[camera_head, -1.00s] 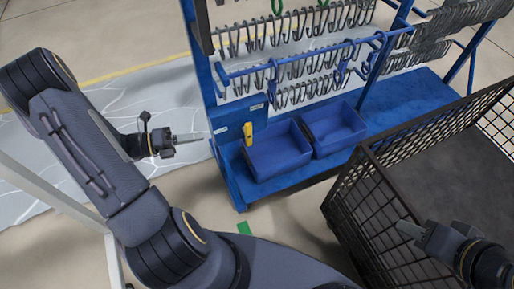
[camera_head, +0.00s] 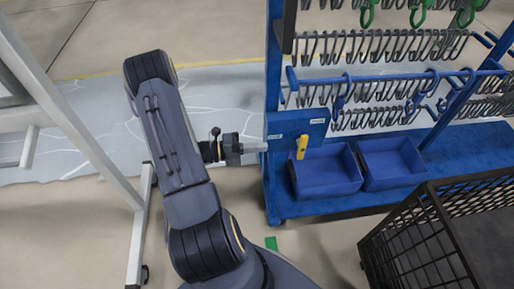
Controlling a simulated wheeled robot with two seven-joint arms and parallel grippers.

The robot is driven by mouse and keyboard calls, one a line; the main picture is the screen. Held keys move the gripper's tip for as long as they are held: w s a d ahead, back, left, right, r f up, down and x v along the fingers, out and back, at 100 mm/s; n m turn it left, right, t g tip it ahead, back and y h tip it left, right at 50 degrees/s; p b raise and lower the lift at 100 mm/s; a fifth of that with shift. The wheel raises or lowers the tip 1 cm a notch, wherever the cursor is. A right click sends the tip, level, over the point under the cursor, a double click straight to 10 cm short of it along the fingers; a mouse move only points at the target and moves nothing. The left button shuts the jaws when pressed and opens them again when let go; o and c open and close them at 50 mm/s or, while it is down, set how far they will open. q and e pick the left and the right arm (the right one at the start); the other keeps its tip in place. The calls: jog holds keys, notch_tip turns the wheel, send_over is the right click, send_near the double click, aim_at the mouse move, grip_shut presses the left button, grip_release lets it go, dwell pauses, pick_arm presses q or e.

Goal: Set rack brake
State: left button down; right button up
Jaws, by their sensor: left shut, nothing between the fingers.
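The blue rack (camera_head: 273,110) stands right of the middle, hung with rows of metal hooks. On the plate at its lower left (camera_head: 290,127) sits a yellow brake lever (camera_head: 301,147), pointing roughly downward. My left gripper (camera_head: 262,147) is shut and empty. Its fingertips are at the left edge of the rack's plate, left of the yellow lever and apart from it. Whether they touch the rack post I cannot tell. My right gripper is out of view.
Two blue bins (camera_head: 328,172) sit on the rack's base. A black wire-mesh cage (camera_head: 425,240) stands at the lower right. A light metal frame (camera_head: 75,125) on a caster stands at the left. Open floor lies in front of the rack.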

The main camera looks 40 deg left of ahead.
aim_at(301, 143)
pick_arm(q)
jog(key=b+x, duration=0.3)
jog(key=x, duration=0.6)
jog(key=shift+w+d+f, duration=0.1)
jog(key=shift+d, duration=0.05)
jog(key=shift+w+d, duration=0.3)
jog(key=shift+w, duration=0.05)
